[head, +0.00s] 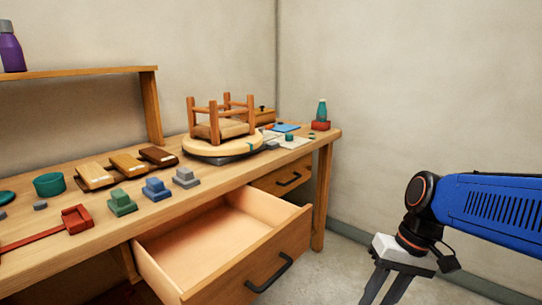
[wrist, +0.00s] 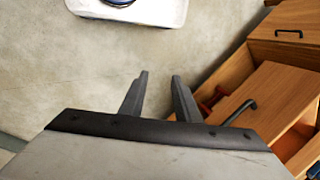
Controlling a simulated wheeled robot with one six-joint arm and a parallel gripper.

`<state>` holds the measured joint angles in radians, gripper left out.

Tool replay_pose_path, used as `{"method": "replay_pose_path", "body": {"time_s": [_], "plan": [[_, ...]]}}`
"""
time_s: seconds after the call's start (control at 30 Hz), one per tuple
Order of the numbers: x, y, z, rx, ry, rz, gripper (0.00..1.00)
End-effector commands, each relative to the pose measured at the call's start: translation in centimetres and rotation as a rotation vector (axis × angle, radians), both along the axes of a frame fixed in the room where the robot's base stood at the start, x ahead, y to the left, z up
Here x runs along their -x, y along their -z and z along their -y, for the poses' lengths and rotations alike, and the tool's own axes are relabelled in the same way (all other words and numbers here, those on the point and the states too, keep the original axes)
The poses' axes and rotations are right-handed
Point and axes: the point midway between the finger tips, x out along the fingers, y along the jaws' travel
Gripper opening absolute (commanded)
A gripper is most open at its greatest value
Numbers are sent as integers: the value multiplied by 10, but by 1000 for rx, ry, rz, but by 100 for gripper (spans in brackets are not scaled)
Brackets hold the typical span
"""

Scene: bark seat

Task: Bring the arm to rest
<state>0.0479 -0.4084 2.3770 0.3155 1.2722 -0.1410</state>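My arm, with its blue link, reaches in from the right edge of the head view. My gripper (head: 384,298) hangs at its end with the fingers pointing down, over the floor to the right of the workbench. In the wrist view my gripper (wrist: 158,80) has its two dark fingers apart with nothing between them. The floor shows beyond the fingertips. The fingertips are at or near the lower edge of the head view.
A wooden workbench (head: 148,215) stands at left, its drawer (head: 215,255) pulled out; the drawer front (wrist: 265,100) also shows in the wrist view. An upturned stool (head: 222,125), stepped blocks and wooden boards sit on top. Floor (head: 345,272) between bench and arm is clear.

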Motion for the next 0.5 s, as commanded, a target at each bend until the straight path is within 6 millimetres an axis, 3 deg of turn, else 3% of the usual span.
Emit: {"method": "replay_pose_path", "body": {"time_s": [0.5], "plan": [[34, -2, 44, 224, 32, 331, 29]]}}
